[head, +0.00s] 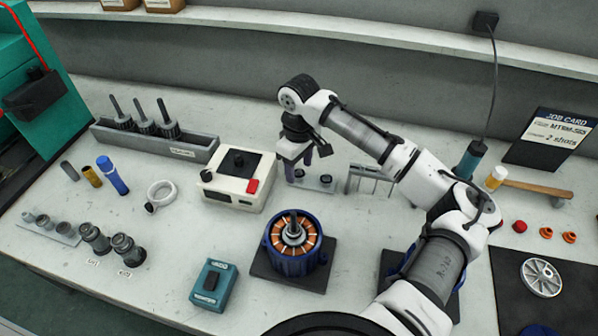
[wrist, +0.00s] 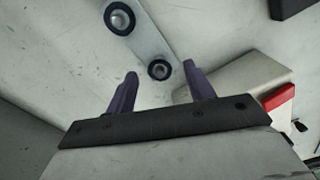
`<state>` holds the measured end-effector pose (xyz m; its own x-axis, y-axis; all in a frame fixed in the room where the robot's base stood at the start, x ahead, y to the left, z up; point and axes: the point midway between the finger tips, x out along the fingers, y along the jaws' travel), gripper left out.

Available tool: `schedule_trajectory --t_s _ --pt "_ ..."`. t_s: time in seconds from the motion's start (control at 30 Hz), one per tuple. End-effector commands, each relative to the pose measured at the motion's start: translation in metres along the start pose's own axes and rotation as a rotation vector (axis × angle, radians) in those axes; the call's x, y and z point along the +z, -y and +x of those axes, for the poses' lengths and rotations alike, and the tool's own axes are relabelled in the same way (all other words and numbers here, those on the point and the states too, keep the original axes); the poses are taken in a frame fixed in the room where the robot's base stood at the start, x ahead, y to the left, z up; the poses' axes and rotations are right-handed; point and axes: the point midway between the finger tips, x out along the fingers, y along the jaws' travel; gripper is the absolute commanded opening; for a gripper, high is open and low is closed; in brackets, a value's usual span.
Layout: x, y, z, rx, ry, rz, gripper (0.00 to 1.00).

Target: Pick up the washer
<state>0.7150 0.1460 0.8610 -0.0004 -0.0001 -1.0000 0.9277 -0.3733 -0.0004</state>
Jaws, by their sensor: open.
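Two dark ring-shaped pieces with light centres sit on a pale metal strip (wrist: 146,42) in the wrist view. The nearer, smaller ring (wrist: 160,70) appears between my fingertips, and the larger ring (wrist: 119,18) is further up the strip. Either may be the washer; I cannot tell which. My gripper's purple fingers also show in the wrist view (wrist: 160,72), spread apart with nothing gripped. It points down over the strip.
The cream box (head: 237,181) with a red button stands close beside my gripper, at the right in the wrist view (wrist: 235,85). A small wire rack (head: 370,180) stands right of the strip. A blue motor stator (head: 291,250) is in front. Bench left of the box is partly clear.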

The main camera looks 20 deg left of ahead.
Motion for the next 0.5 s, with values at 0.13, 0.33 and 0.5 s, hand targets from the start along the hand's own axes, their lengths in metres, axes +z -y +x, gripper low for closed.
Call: schedule_trajectory --t_s 0.13,0.33,0.5 --pt "-0.0001 0.0001 0.0006 0.000 0.000 0.000 0.53" --pt "-0.0002 0.0001 0.0032 -0.001 0.000 0.000 0.53" --pt "-0.0003 0.0001 0.0045 0.000 -0.001 0.000 0.53"
